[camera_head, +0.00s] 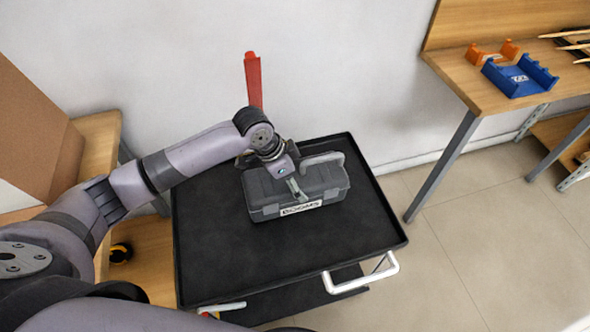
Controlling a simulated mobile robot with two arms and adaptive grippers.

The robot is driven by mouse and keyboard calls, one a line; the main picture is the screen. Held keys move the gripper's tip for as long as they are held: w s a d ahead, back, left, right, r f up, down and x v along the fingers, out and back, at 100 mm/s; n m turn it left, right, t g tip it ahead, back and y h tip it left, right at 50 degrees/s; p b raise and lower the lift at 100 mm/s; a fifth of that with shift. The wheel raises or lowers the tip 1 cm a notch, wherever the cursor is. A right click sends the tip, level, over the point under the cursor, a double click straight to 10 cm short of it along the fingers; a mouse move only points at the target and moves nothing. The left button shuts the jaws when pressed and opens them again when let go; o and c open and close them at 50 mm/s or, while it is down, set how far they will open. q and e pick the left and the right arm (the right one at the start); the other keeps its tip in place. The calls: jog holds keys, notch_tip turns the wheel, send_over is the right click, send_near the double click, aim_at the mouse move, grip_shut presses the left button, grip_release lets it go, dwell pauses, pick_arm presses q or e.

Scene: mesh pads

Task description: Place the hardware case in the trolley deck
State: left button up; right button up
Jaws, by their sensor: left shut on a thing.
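The hardware case (270,203) is a dark grey box with a grey handle and a white label on its front. It is on or just over the black trolley deck (225,265), toward the back; I cannot tell whether its underside touches. The deck is a flat black tray with a low raised rim. My left gripper (297,190) comes down from above at the case's top and is shut on it. The arm and gripper hide part of the case's lid and back. My right gripper is not in view.
A wooden bench (470,88) at the right holds blue and orange holders (520,76). A red upright piece (253,80) stands behind the trolley against the wall. A white handle (365,283) sticks out at the trolley's front right. The deck's front half is clear.

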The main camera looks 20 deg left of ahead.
pick_arm(q)
jog(key=shift+w+d+f, duration=0.1)
jog(key=shift+f, duration=1.9)
jog(key=o, duration=1.7)
jog(key=shift+f, duration=0.2)
jog(key=v, duration=1.2)
jog(key=shift+s+p, duration=0.2)
jog(key=shift+p, duration=0.1)
